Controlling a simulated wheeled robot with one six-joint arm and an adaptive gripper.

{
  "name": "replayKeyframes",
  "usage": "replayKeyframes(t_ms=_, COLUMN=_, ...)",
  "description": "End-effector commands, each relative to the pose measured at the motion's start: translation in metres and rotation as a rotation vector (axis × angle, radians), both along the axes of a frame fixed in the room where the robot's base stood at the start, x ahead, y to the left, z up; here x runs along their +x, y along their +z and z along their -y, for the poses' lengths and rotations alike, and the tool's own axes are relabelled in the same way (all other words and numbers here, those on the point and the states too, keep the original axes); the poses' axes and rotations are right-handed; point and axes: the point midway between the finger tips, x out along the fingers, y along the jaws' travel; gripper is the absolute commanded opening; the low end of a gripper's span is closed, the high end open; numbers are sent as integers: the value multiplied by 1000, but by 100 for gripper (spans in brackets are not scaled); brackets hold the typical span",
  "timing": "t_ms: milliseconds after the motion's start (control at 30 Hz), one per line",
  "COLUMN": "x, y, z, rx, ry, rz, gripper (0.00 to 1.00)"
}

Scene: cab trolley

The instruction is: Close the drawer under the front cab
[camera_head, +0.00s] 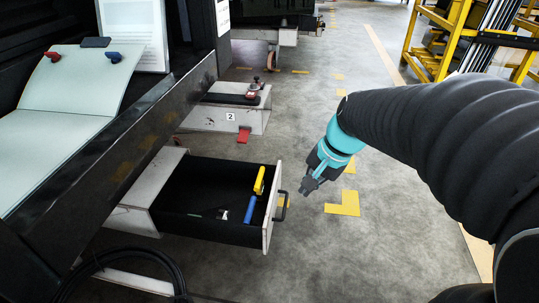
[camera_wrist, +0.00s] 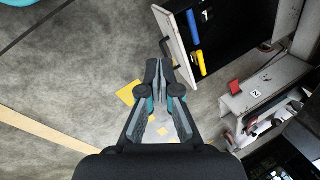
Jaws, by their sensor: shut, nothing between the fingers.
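The drawer (camera_head: 270,208) under the front cab is pulled well out, with a white front panel and a dark handle (camera_head: 281,206). Inside lie a yellow-handled tool (camera_head: 259,180), a blue-handled tool (camera_head: 250,209) and a small brush-like item (camera_head: 222,214). My gripper (camera_head: 308,187) is shut and empty, in front of the drawer panel and to the right of the handle, apart from it in the head view. In the wrist view the shut fingers (camera_wrist: 154,72) point towards the drawer front (camera_wrist: 176,50), and the handle (camera_wrist: 166,48) is just beyond the tips.
Another unit marked 2 (camera_head: 230,116) with a red pedal (camera_head: 243,135) stands behind the drawer. A dark cable (camera_head: 130,255) loops at lower left. A yellow rack (camera_head: 440,40) stands at the back right. The grey floor right of the drawer is clear, with yellow markings (camera_head: 345,204).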

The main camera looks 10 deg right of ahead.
Motion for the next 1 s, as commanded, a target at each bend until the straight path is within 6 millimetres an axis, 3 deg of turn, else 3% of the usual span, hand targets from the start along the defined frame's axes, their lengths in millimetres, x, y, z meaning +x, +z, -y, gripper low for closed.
replayKeyframes(t_ms=100, x=33, y=-16, z=8, rx=99, ry=-135, rz=-84, gripper=0)
replayKeyframes(t_ms=367, x=98, y=-62, z=31, rx=313, ry=-440, rz=-258, gripper=0)
replayKeyframes(t_ms=600, x=149, y=-119, z=61, rx=502, ry=-721, rz=-417, gripper=0)
replayKeyframes(t_ms=800, x=175, y=-161, z=82, rx=621, ry=-898, rz=-516, gripper=0)
replayKeyframes(t_ms=1000, x=184, y=-180, z=91, rx=671, ry=-974, rz=-557, gripper=0)
